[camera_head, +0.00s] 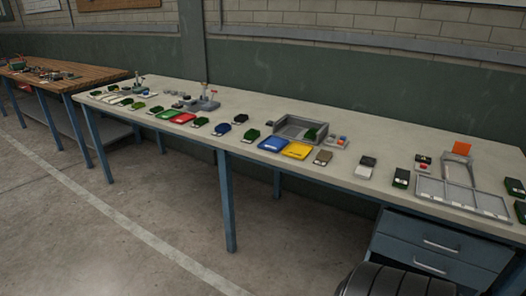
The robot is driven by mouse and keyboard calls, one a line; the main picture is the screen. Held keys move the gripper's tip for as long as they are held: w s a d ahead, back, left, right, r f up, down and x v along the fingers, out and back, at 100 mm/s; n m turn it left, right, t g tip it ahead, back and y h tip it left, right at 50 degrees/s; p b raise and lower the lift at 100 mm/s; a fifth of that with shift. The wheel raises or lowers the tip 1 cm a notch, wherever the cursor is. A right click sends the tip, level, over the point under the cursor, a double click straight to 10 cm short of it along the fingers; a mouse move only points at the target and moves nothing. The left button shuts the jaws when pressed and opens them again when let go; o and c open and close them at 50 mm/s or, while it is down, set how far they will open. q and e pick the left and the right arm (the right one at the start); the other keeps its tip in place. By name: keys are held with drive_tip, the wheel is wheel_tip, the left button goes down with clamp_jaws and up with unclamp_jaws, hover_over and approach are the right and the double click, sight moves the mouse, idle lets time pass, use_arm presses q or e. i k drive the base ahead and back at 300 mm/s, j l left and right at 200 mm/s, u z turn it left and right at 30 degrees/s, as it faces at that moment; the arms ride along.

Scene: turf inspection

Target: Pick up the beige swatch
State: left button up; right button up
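A small beige-brown swatch (323,157) lies on the long pale-topped bench (400,140), just right of the yellow tray (297,150). It appears to have a pale label at its lower end. It is the closest match to a beige swatch that I can see; its exact colour is hard to tell at this size. Nothing covers it. Neither of my grippers shows in this view.
Several dark green swatches line the bench, with a blue tray (272,144), a grey open bin (299,130) and a grey compartment tray (462,197). Drawers (437,246) hang under the right end. A dark ribbed object (385,281) stands in front. Floor at left is clear.

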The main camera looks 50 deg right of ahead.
sight(323, 157)
drive_tip(key=i+z, duration=0.3)
drive_tip(key=i, duration=0.15)
drive_tip(key=i+j+z, duration=0.1)
drive_tip(key=i+z, duration=0.2)
drive_tip(key=i+j+z, duration=0.35)
drive_tip(key=i, duration=0.2)
drive_tip(key=l, duration=0.1)
